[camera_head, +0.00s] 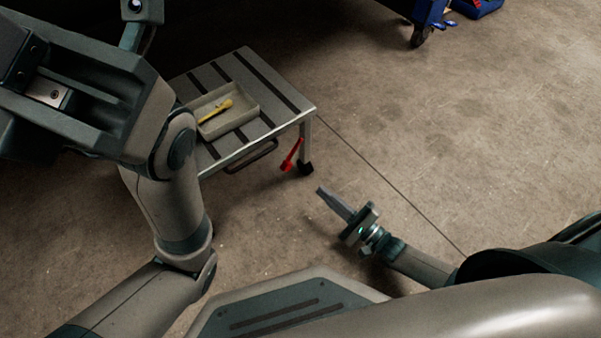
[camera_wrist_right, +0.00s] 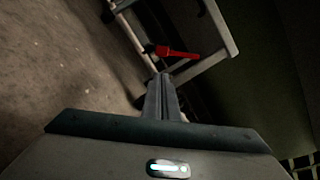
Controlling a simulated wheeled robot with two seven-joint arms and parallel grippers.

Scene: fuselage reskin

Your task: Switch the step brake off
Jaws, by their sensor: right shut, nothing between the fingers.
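The step (camera_head: 274,87) is a low grey platform with dark strips, standing on the floor left of centre in the head view. Its brake is a red lever (camera_head: 291,155) beside the near right leg, angled down to the left. The lever also shows in the right wrist view (camera_wrist_right: 180,53), just beyond the fingertips. My right gripper (camera_head: 321,191) is shut and empty, below and right of the lever and apart from it. Its closed fingers (camera_wrist_right: 161,80) point toward the lever. My left arm fills the left of the head view; its fingers do not show.
A shallow tray (camera_head: 246,116) with a yellow tool (camera_head: 215,112) lies on the step. A dark handle (camera_head: 251,157) hangs on its near side. A blue wheeled cart (camera_head: 428,14) stands at the top right. The floor (camera_head: 480,140) on the right is clear.

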